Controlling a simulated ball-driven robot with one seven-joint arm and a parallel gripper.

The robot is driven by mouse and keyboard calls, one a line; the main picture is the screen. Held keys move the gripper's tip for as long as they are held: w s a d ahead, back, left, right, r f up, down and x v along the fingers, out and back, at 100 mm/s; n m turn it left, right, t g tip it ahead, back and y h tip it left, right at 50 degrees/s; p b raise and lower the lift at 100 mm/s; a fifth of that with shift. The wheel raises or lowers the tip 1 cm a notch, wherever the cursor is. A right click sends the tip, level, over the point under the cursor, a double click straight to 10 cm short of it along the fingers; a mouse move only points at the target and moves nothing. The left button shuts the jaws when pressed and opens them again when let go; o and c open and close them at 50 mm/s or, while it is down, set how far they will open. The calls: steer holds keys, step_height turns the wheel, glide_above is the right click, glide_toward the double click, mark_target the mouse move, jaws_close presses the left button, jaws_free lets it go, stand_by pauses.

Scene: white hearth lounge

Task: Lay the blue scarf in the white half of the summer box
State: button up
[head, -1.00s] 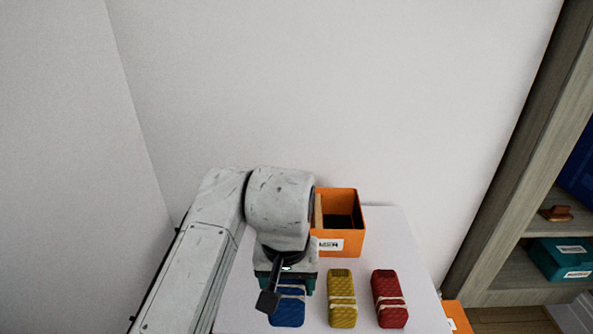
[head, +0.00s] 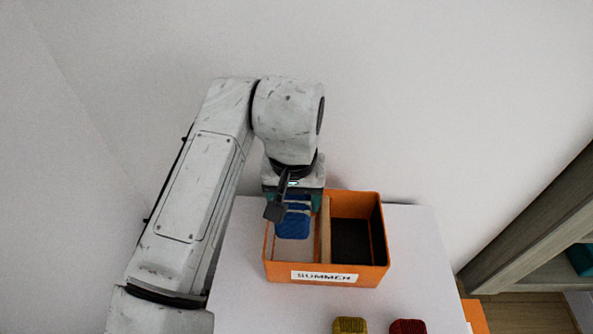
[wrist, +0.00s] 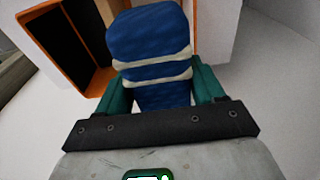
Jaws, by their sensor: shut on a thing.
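The blue scarf (head: 293,222) is a rolled bundle with pale bands. My gripper (head: 292,200) is shut on it, and the wrist view shows the scarf (wrist: 150,45) between the two green fingers (wrist: 160,92). The orange summer box (head: 375,274) stands on the white table with its "SUMMER" label facing front. A divider splits it into a white half (head: 293,249) on the left and a dark half (head: 352,240) on the right. The scarf is over the white half; whether it touches the floor of the box I cannot tell.
The white table top (head: 420,235) is bare right of the box. A yellow bundle (head: 350,325) and a red bundle (head: 408,326) lie at the front. A grey wooden shelf (head: 530,225) stands at the right, and a wall is behind the table.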

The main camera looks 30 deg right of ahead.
steer(key=shift+w+d+f, duration=0.1)
steer(key=shift+w+d, duration=0.1)
steer(key=shift+w, duration=0.1)
steer(key=shift+f+b, duration=1.5)
steer(key=shift+b, duration=0.1)
steer(key=shift+f+b, duration=0.95)
steer(key=shift+f, duration=0.95)
steer(key=o, duration=1.2)
steer(key=shift+c, duration=0.2)
steer(key=r, duration=0.7)
steer(key=s+r, duration=0.1)
steer(key=r, duration=0.2)
steer(key=shift+a+r, duration=0.35)
steer(key=shift+a, duration=0.05)
